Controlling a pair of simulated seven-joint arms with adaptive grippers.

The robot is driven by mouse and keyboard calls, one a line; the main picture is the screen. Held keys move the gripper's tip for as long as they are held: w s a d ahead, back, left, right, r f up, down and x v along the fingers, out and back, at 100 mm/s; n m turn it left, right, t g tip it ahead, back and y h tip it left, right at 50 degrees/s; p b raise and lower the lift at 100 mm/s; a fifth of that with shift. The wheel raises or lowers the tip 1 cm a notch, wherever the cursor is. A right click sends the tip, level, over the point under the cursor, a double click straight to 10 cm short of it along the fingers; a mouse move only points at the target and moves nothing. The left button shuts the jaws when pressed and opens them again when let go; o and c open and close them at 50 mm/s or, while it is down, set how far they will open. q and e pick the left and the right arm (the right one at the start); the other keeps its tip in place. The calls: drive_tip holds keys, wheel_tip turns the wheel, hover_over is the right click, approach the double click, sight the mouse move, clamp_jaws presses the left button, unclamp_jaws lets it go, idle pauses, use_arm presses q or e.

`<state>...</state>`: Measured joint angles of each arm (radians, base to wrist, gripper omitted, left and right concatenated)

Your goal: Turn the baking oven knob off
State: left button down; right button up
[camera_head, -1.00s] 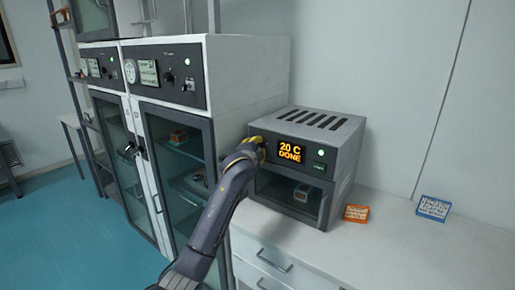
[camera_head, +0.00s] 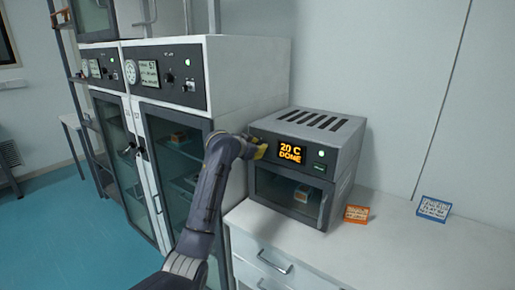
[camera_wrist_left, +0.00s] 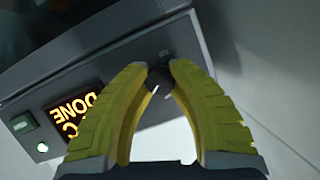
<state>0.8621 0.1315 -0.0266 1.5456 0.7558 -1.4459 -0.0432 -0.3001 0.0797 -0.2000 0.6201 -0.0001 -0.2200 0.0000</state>
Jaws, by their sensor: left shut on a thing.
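The baking oven (camera_head: 345,138) is a small grey box on the white counter, with an orange display (camera_head: 291,151) reading "20 C DONE". My left gripper (camera_head: 260,150) is at the left end of its front panel and covers the knob in the head view. In the left wrist view, the yellow fingers of my left gripper (camera_wrist_left: 160,74) are closed on the small dark knob (camera_wrist_left: 159,80), one on each side. The display (camera_wrist_left: 72,115) shows there too, rotated. My right gripper is not in view.
A tall glass-door cabinet (camera_head: 245,75) stands close to the left of the oven. The counter front right is clear.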

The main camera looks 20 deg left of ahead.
use_arm(q)
drive_tip(key=shift+a+n+g+h, duration=0.1)
drive_tip(key=shift+n+g+h, duration=0.2)
drive_tip(key=shift+n+h, duration=1.15)
drive_tip(key=shift+a+n+g+h, duration=0.1)
drive_tip(key=shift+n+g+h, duration=0.2)
drive_tip(key=shift+n+h, duration=1.1)
drive_tip(key=shift+r+n+y, duration=0.1)
drive_tip(key=shift+n+y, duration=0.35)
drive_tip(key=shift+n, duration=0.2)
drive_tip(key=c, duration=1.1)
unclamp_jaws()
drive_tip(key=shift+o, duration=0.2)
drive_tip(key=v, duration=1.1)
drive_tip(key=shift+s+a, duration=0.2)
drive_tip(key=shift+s, duration=0.2)
